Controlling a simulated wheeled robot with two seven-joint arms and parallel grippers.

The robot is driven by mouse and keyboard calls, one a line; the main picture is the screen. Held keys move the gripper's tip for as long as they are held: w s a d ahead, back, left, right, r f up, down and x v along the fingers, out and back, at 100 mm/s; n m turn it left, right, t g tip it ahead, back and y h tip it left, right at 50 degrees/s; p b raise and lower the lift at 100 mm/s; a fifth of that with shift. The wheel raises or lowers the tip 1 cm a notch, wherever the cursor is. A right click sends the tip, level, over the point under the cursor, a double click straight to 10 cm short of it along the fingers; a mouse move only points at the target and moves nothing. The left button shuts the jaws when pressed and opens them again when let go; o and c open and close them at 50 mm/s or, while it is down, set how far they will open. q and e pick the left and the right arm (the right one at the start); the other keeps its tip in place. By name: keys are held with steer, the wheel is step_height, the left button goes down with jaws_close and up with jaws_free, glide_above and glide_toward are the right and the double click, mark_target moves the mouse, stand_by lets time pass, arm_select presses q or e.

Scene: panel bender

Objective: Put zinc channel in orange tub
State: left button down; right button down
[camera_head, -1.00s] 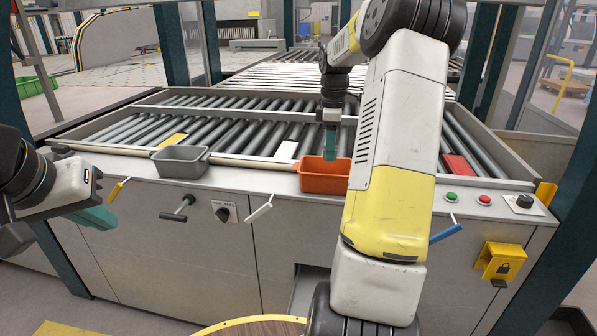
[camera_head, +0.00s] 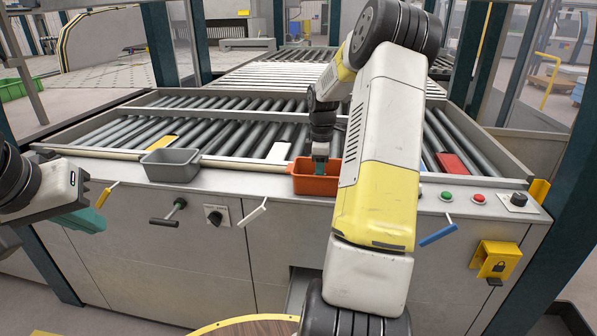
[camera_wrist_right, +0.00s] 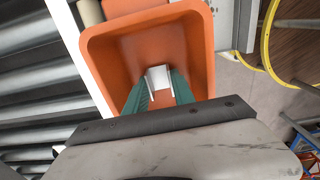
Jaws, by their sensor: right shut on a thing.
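The orange tub (camera_head: 313,186) sits on the front ledge of the roller table, right of a grey tub. It also fills the upper middle of the right wrist view (camera_wrist_right: 97,62). My right gripper (camera_head: 320,168) points down into the orange tub. In the right wrist view its green fingers (camera_wrist_right: 160,90) are shut on a pale zinc channel (camera_wrist_right: 158,75), which is inside the tub's opening. Whether the channel touches the tub floor I cannot tell. In the head view the channel is hidden. My left gripper (camera_head: 88,220) hangs at the left, in front of the cabinet, its fingers seen side-on.
The grey tub (camera_head: 171,166) stands on the same ledge. Yellow (camera_head: 161,141), white (camera_head: 279,152) and red (camera_head: 451,163) pieces lie at the rollers' front edge. Levers, a knob (camera_head: 215,217) and buttons (camera_head: 446,196) line the cabinet front.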

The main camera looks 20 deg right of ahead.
steer(key=c, duration=1.1)
jaws_free()
steer(key=shift+f, duration=0.15)
steer(key=shift+o, duration=0.2)
step_height(320, 180, up, 12)
steer(key=s+a+r+m+t, duration=0.1)
steer(key=s+a+r+m, duration=0.1)
steer(key=s+a+r, duration=0.35)
steer(key=s+a+r+m+t+y, duration=0.1)
steer(key=s+a+m+t, duration=0.4)
steer(key=s+a, duration=1.2)
steer(key=s+m+y, duration=0.1)
steer(key=s+m, duration=0.1)
steer(key=m, duration=0.2)
steer(key=shift+s+m, duration=0.3)
steer(key=shift+s, duration=0.05)
